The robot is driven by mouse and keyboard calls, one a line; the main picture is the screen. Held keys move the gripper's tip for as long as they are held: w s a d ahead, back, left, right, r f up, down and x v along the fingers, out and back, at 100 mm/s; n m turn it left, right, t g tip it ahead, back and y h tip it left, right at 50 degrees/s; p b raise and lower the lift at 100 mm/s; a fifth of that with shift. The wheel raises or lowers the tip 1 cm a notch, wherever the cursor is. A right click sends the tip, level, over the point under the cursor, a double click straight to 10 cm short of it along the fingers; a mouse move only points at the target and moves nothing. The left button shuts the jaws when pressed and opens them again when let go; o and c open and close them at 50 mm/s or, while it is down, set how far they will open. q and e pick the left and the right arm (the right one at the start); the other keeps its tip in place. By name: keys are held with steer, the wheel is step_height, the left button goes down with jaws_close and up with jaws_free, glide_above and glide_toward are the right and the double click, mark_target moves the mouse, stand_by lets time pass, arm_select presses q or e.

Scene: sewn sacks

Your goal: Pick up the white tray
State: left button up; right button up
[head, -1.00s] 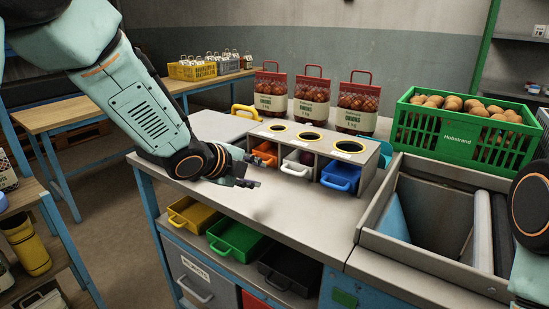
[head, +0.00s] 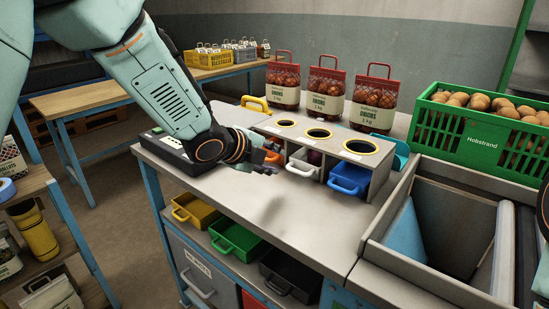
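The white tray (head: 302,164) sits in the middle bay of a grey sorting box on the workbench, with its handle facing front. Something dark red shows inside it. My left gripper (head: 268,162) is just left of the white tray, low over the bench and in front of the orange tray (head: 274,157), which it partly covers. Its fingers look apart, with nothing between them. My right gripper is not in view; only a sliver of my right arm shows at the right edge.
The sorting box (head: 376,160) has three round holes on top, and a blue tray (head: 349,179) in its right bay. Onion bags (head: 325,95) stand behind. A green potato crate (head: 484,139) and a grey bin are to the right. The front bench top (head: 290,215) is clear.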

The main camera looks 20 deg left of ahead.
mark_target(289, 167)
arm_select(q)
steer(key=shift+a, duration=0.15)
steer(key=shift+w+f, duration=0.3)
steer(key=shift+f, duration=0.1)
steer(key=x, duration=0.7)
steer(key=shift+d+r, duration=0.1)
steer(key=shift+d, duration=0.1)
jaws_close()
